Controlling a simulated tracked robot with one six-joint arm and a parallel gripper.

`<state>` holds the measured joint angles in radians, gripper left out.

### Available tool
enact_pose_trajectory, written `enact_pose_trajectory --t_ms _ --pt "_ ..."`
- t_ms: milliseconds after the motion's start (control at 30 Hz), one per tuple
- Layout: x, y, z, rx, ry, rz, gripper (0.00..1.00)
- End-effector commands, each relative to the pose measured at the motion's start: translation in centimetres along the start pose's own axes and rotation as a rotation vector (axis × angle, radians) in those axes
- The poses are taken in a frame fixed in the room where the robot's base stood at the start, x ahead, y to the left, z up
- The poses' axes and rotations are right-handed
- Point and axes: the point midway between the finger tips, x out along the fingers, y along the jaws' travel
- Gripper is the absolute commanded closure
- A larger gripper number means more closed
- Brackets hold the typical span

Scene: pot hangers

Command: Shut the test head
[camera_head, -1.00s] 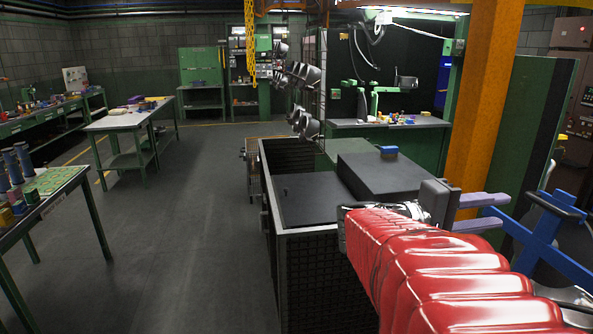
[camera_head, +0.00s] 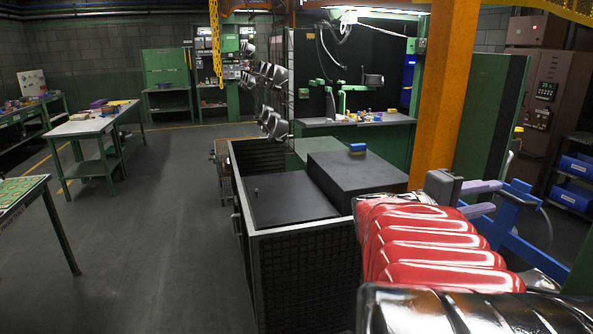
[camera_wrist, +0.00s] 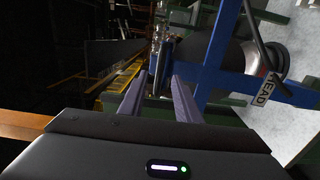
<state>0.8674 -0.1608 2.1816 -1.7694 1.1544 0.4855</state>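The test head appears to be the blue frame (camera_head: 512,222) at the right of the head view, partly hidden behind my arm. In the wrist view, a blue bar (camera_wrist: 214,55) runs just right of my fingers, and a white label (camera_wrist: 264,92) reading "HEAD" hangs on a blue crossbar. A dark rounded body (camera_wrist: 234,65) lies behind it. My gripper (camera_head: 481,198) points at the blue frame with its two purple fingers.
A black mesh-sided bin (camera_head: 303,270) with a dark box (camera_head: 355,178) stands left of my arm. An orange post (camera_head: 443,95) and a green panel (camera_head: 488,125) rise behind my gripper. A cabinet (camera_head: 540,95) stands at the right. The floor on the left is open.

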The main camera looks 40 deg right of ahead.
Motion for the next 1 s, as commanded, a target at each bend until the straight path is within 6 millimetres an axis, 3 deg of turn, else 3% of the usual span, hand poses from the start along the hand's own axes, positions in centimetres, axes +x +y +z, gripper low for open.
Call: enact_pose_trajectory --t_ms 400,800,1000 --pt "4.8 0.0 0.0 0.000 -0.002 0.000 0.70" --pt "5.3 0.0 0.0 0.000 0.000 0.000 0.70" --pt "5.3 0.0 0.0 0.000 0.001 0.000 0.84"
